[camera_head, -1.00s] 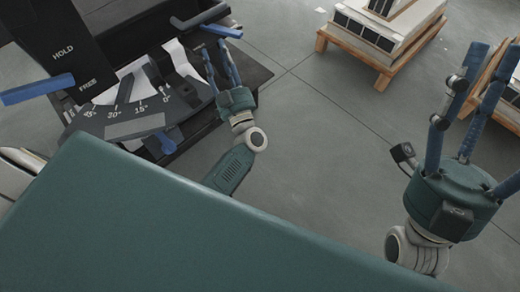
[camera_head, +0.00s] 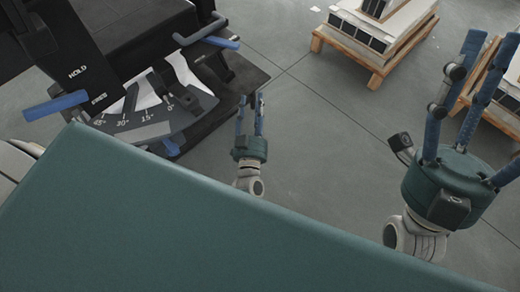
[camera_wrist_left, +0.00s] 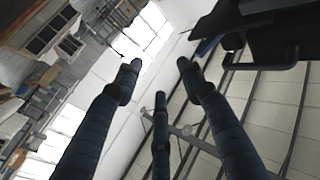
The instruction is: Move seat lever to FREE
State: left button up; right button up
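A black machine plate (camera_head: 68,48) at the left carries the words HOLD and FREE. A blue-handled lever (camera_head: 56,106) sticks out left of it, its inner end beside the lower word FREE. A second blue handle (camera_head: 221,42) is on the machine's right side. My left gripper (camera_head: 250,99) is open and empty, right of the machine and apart from both handles. In the left wrist view its fingers (camera_wrist_left: 158,78) are spread with nothing between them. My right gripper (camera_head: 482,55) is open and empty at the right, over the floor.
A scale plate (camera_head: 142,118) with angle marks and another blue piece (camera_head: 171,147) lie on the machine's near side. A wooden pallet with white boxes (camera_head: 375,50) stands at the back, another (camera_head: 495,100) at the right. The floor (camera_head: 320,140) between is clear.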

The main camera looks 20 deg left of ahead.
pick_arm(q)
jog(key=s+d+f+m+g+h+p, duration=0.2)
jog(key=s+d+f+g+h+p, duration=0.1)
jog(key=s+f+p, duration=0.1)
jog(key=s+d+f+m+g+h+p, duration=0.2)
jog(key=s+d+f+h+p, duration=0.1)
jog(key=f, duration=0.5)
jog(key=s+h+p, duration=0.1)
jog(key=s+p, duration=0.1)
jog(key=s, duration=0.1)
jog(key=shift+d+f+g, duration=0.2)
jog(key=shift+f+g, duration=0.2)
